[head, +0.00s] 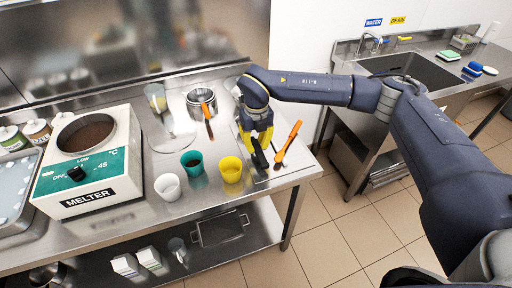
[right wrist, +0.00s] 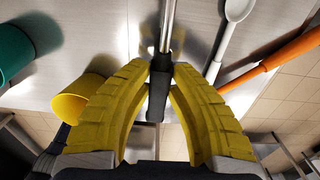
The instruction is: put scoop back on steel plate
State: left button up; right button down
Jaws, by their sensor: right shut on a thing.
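My right gripper (head: 261,158) is over the right end of the steel bench, low above the steel plate (head: 287,165). In the right wrist view its yellow fingers (right wrist: 158,78) are shut on the black handle (right wrist: 157,98) of the scoop. The scoop's bright metal shaft (right wrist: 168,25) runs up out of that picture, so its head is hidden. I cannot tell whether the scoop touches the plate. An orange spatula (head: 289,142) lies on the plate to the right of the gripper; its handle (right wrist: 285,55) also shows in the wrist view. My left gripper is not in view.
A pale spoon (right wrist: 230,38) lies between scoop and spatula. A yellow cup (head: 231,170), green cup (head: 191,163) and white cup (head: 168,187) stand left of the plate. A steel pot (head: 201,102) stands behind, the melter (head: 88,160) further left. The bench's right edge is close.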

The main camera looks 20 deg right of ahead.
jog(key=shift+f, duration=0.8)
jog(key=shift+f, duration=0.1)
jog(key=c, duration=1.3)
grip_release()
notch_tip(320, 180, up, 12)
jog(key=shift+r, duration=0.1)
